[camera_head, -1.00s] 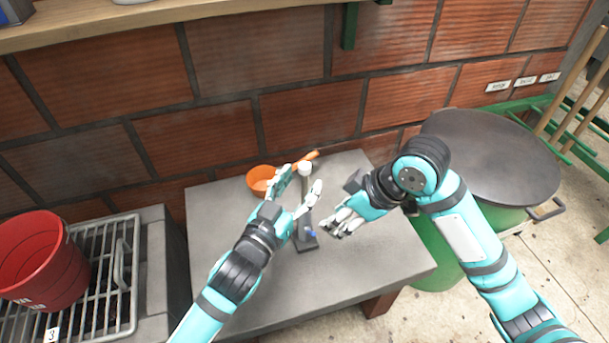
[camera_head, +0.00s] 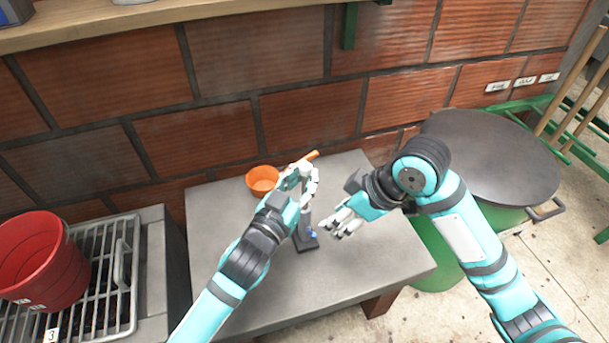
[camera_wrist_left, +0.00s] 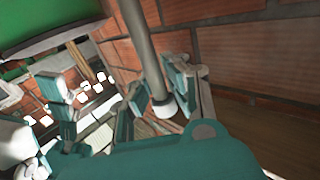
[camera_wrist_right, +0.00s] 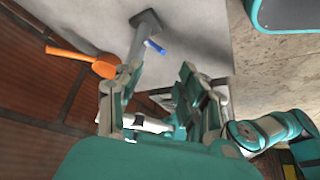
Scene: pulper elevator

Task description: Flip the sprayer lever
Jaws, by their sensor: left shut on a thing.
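The sprayer is a slim grey post on a dark square base (camera_head: 306,241), standing upright on the grey table. A small blue lever (camera_head: 313,233) sits low on it; the lever also shows in the right wrist view (camera_wrist_right: 155,46). My left gripper (camera_head: 307,178) is shut on the sprayer's upper part, hiding much of it. In the left wrist view the grey post (camera_wrist_left: 143,45) runs between the fingers to a pale ring-like end (camera_wrist_left: 163,106). My right gripper (camera_head: 340,223) is open and empty, just right of the post, apart from the lever.
An orange bowl (camera_head: 262,180) and an orange handle (camera_head: 312,155) lie behind the sprayer. A red bucket (camera_head: 42,262) stands on a metal grate at left. A green drum with a dark lid (camera_head: 490,155) stands right. The table's front (camera_head: 350,275) is clear.

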